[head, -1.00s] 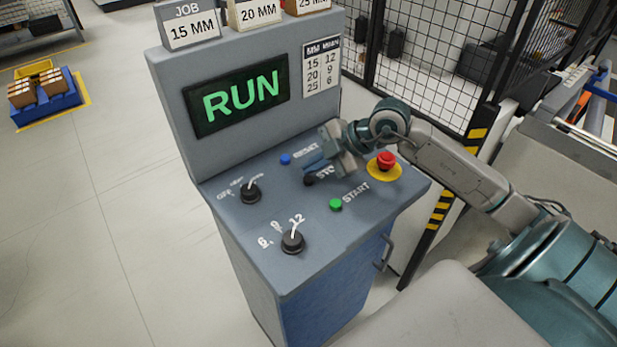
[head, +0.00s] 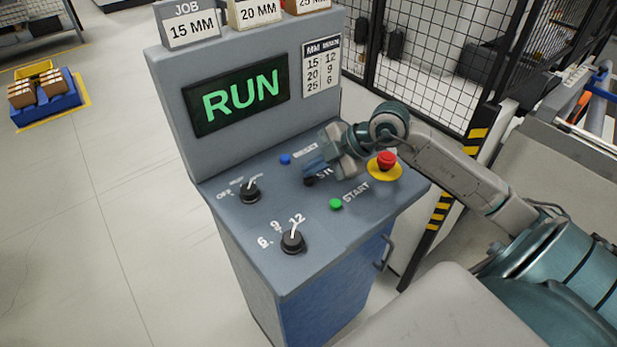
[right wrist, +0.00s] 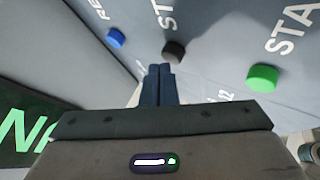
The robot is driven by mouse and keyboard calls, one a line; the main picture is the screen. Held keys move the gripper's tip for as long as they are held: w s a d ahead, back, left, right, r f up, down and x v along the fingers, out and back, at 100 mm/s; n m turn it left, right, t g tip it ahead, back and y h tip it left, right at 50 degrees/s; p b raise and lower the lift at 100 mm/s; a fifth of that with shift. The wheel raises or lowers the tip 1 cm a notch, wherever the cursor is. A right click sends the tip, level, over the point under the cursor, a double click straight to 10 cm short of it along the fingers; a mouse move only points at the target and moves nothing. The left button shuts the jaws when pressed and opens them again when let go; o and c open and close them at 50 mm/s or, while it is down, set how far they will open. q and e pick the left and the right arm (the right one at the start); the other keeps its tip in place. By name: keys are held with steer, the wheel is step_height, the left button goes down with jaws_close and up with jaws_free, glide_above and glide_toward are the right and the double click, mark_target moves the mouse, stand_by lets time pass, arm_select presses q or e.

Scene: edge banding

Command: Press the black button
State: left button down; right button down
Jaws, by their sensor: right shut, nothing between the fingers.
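The black button (head: 309,181) sits on the sloped panel between the blue and green buttons, beside the partly covered STOP label. In the right wrist view the black button (right wrist: 173,51) lies just beyond my fingertips. My right gripper (head: 310,168) is shut and empty, its fingertips over the panel close to the black button. The closed fingers (right wrist: 158,72) point at it in the right wrist view, with a small gap showing in the picture; whether they touch it I cannot tell. My left gripper is not in view.
The blue RESET button (head: 285,159), green START button (head: 336,203) and red emergency button (head: 386,160) are close by. Two black knobs (head: 250,192) (head: 293,241) stand on the panel's left and front. The screen (head: 240,95) reads RUN. A mesh fence (head: 440,70) stands behind.

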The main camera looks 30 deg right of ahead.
steer(key=shift+f, duration=0.4)
stand_by(0.6)
steer(key=shift+r+p, duration=0.55)
steer(key=shift+r, duration=0.35)
steer(key=shift+r, duration=0.1)
step_height(320, 180, up, 5)
steer(key=p, duration=0.4)
steer(key=shift+f, duration=0.2)
stand_by(0.4)
